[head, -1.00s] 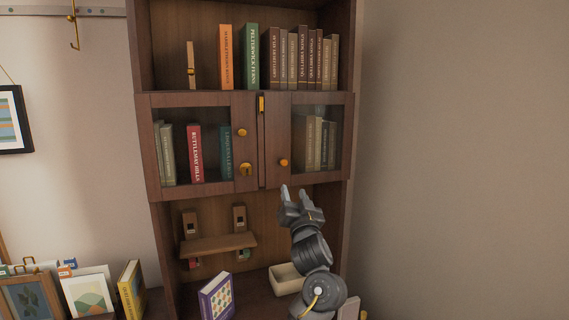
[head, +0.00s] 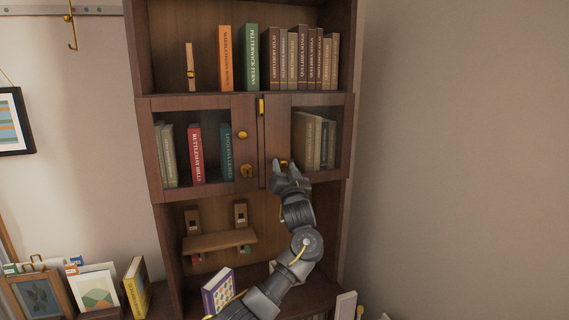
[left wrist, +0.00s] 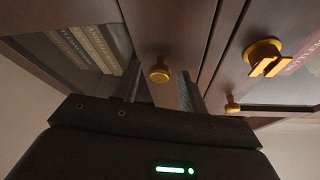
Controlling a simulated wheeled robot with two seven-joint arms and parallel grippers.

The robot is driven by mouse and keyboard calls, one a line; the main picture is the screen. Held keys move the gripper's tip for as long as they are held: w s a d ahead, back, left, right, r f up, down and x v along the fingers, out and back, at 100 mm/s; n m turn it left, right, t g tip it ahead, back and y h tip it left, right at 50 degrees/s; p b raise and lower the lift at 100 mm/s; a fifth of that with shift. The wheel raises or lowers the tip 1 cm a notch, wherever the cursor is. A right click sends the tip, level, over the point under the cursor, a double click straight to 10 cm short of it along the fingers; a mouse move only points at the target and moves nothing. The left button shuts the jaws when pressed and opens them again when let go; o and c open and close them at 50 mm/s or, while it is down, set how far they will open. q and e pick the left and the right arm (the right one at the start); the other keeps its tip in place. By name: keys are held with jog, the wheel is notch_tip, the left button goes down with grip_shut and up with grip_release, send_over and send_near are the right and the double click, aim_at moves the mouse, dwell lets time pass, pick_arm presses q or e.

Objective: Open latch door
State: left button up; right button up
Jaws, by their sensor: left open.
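A wooden cabinet has two closed glazed doors. The left door (head: 153,150) carries a round gold knob (head: 242,135) and a gold turn latch (head: 246,171) below it. The right door (head: 343,140) has a small gold knob (head: 283,162) near its inner lower edge. My left gripper (head: 285,168) is open at this knob, partly covering it. In the left wrist view, the right door's knob (left wrist: 160,70) shows between my left gripper's (left wrist: 160,88) spread fingers; contact cannot be told. The turn latch (left wrist: 265,57) is to the right there. My right gripper is out of view.
Books (head: 227,153) stand behind the glass and on the shelf above. A small wooden ledge (head: 220,241) and a purple book (head: 218,291) are below the doors. A bare wall (head: 460,160) borders the cabinet on the right.

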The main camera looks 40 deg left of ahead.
pick_arm(q)
jog(key=shift+w+a, duration=0.15)
grip_shut()
dwell(0.4)
